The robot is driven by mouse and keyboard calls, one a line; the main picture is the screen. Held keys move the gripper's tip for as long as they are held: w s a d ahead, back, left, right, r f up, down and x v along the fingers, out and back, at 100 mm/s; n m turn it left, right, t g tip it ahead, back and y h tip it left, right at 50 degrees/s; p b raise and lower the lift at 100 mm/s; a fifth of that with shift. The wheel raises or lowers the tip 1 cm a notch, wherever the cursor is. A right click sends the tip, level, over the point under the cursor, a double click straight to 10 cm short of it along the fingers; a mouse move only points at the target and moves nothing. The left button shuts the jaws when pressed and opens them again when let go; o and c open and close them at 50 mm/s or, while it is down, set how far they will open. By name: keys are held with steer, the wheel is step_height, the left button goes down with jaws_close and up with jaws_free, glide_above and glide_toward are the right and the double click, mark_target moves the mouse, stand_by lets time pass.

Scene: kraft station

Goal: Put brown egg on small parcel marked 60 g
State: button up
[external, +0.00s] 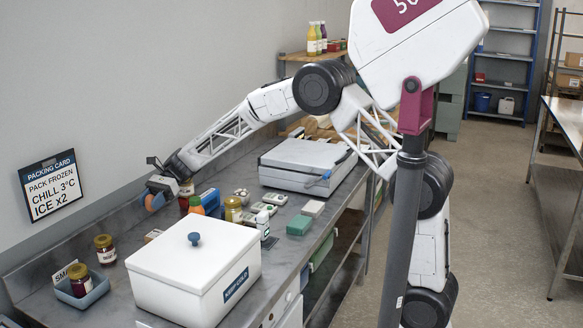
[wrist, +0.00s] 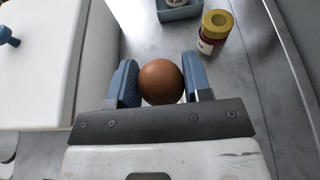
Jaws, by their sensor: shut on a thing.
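In the wrist view, the brown egg (wrist: 161,82) sits between the two blue fingers of my gripper (wrist: 161,85), which is shut on it. In the external view, my gripper (external: 156,199) is raised above the back edge of the steel counter, behind the white box, and the egg is too small there to make out clearly.
A white lidded box (external: 185,278) with a blue knob fills the counter's front. A white scale-like appliance (external: 306,160) stands farther back. The wall (external: 90,90) is close behind my gripper.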

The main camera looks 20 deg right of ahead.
glide_above(157, 234)
steer(key=shift+a+f, duration=0.15)
steer(key=shift+f, duration=2.25)
steer(key=shift+f, duration=1.9)
steer(key=shift+f, duration=0.15)
steer(key=o, duration=0.7)
steer(key=shift+o, duration=0.2)
steer(key=shift+w+r, duration=0.15)
steer(key=shift+r, duration=0.05)
steer(key=v, duration=1.2)
